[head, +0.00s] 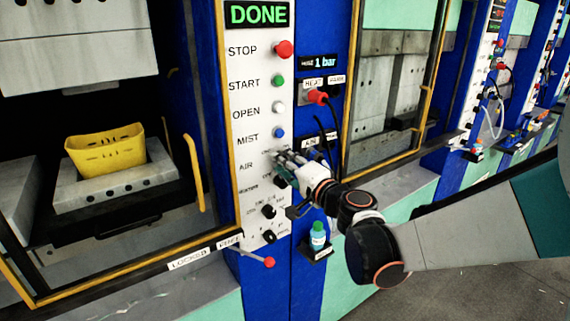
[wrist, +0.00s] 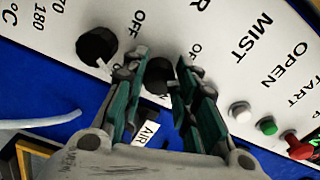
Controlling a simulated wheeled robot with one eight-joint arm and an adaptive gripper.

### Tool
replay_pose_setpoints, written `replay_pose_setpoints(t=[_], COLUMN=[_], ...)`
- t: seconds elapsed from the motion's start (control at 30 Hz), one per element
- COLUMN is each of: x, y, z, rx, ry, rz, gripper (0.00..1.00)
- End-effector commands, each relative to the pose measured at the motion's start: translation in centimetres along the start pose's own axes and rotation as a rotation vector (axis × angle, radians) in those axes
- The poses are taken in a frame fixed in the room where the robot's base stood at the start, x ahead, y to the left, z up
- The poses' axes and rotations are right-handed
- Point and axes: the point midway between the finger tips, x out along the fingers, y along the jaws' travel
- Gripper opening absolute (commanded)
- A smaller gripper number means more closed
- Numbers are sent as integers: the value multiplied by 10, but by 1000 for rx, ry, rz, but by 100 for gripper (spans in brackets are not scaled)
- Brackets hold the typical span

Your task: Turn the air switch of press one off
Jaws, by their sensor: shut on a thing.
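The control panel of the nearest press (head: 258,120) faces me, with a green DONE display at its top. The air switch (wrist: 158,76) is a black round knob, seen in the wrist view between my two fingers. My gripper (wrist: 157,82) is shut on it, one green-padded finger on each side. An OFF mark shows just beyond the knob; its pointer is hidden. In the head view my gripper (head: 286,160) reaches the panel beside the AIR label and covers the knob.
Another black knob (wrist: 97,45) sits close to my left finger in the wrist view. Red, green, white and blue buttons line the panel above. A small bottle (head: 318,236) stands below my wrist. A yellow bin (head: 105,150) sits inside the open press.

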Motion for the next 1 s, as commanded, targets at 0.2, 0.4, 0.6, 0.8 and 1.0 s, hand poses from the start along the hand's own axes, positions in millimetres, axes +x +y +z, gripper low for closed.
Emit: replay_pose_setpoints(t=[0.2,0.4,0.6,0.8,1.0], x=[-1,-1,-1,0,-9], y=[1,1,1,0,0], z=[1,1,1,0,0], rx=[-13,-12,-11,-10,-10], ry=[-1,-2,-1,-1,1], rz=[1,1,1,0,1], gripper=[3,3,47,47,47])
